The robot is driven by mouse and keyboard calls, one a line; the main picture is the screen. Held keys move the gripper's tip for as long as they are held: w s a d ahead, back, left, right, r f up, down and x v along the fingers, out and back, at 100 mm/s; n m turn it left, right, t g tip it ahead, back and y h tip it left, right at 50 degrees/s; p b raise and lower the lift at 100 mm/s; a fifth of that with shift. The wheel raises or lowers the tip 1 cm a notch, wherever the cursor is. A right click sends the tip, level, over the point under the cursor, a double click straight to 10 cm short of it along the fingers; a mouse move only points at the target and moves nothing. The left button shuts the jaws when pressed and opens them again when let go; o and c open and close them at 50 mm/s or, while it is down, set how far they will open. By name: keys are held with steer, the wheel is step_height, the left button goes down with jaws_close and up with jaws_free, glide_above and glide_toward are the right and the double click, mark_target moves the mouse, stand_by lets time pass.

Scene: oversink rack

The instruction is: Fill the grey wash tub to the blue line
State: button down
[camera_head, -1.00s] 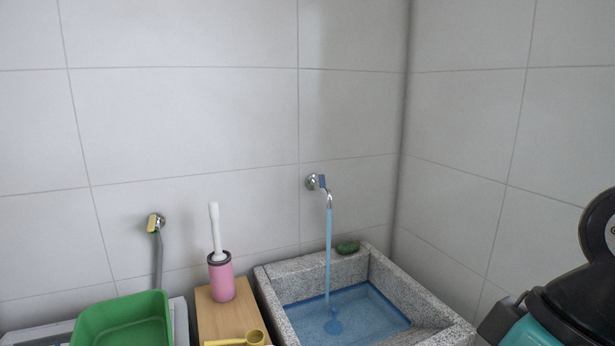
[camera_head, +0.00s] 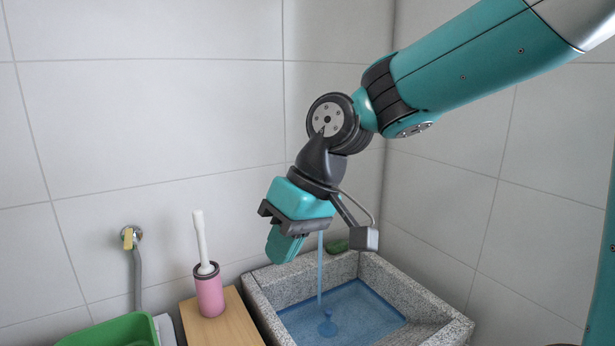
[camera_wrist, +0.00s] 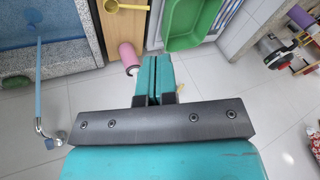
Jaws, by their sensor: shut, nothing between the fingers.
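The grey stone wash tub (camera_head: 420,283) stands in the corner and holds blue-tinted water (camera_head: 345,318). A darker blue band (camera_head: 362,285) runs along the inner wall at the water's edge; I cannot tell how the level compares with it. A water stream (camera_head: 320,270) falls into the tub. My gripper (camera_head: 283,246) is shut and empty, above the tub's left side. Its fingers also show in the wrist view (camera_wrist: 155,72).
A green sponge (camera_head: 338,246) lies on the tub's back rim. A pink brush holder (camera_head: 209,291) with a white-handled brush stands on a wooden stand (camera_head: 237,318) left of the tub. A green basin (camera_head: 115,332) and a second tap (camera_head: 131,237) with a hose are further left.

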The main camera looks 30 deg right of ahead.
steer(key=w+d+r+m+t+p, duration=0.1)
steer(key=w+d+r+m+t, duration=0.15)
steer(key=w+d, duration=0.7)
steer(key=w+d+r+m+t+p, duration=0.1)
steer(key=w+d+m+p, duration=0.15)
steer(key=w+d, duration=0.65)
steer(key=w+d+m+t+h, duration=0.1)
steer(key=w+d, duration=0.2)
steer(key=d, duration=0.4)
steer(key=w+d+m, duration=0.2)
steer(key=w+d, duration=0.2)
steer(key=d, duration=0.4)
steer(key=a+p+x, duration=0.1)
steer(key=p+x, duration=0.2)
steer(key=x, duration=0.3)
steer(key=a+r+p+x, duration=0.1)
steer(key=p+x, duration=0.2)
steer(key=x, duration=0.3)
steer(key=shift+w+a, duration=0.15)
steer(key=shift+a, duration=0.2)
steer(key=shift+t, duration=0.25)
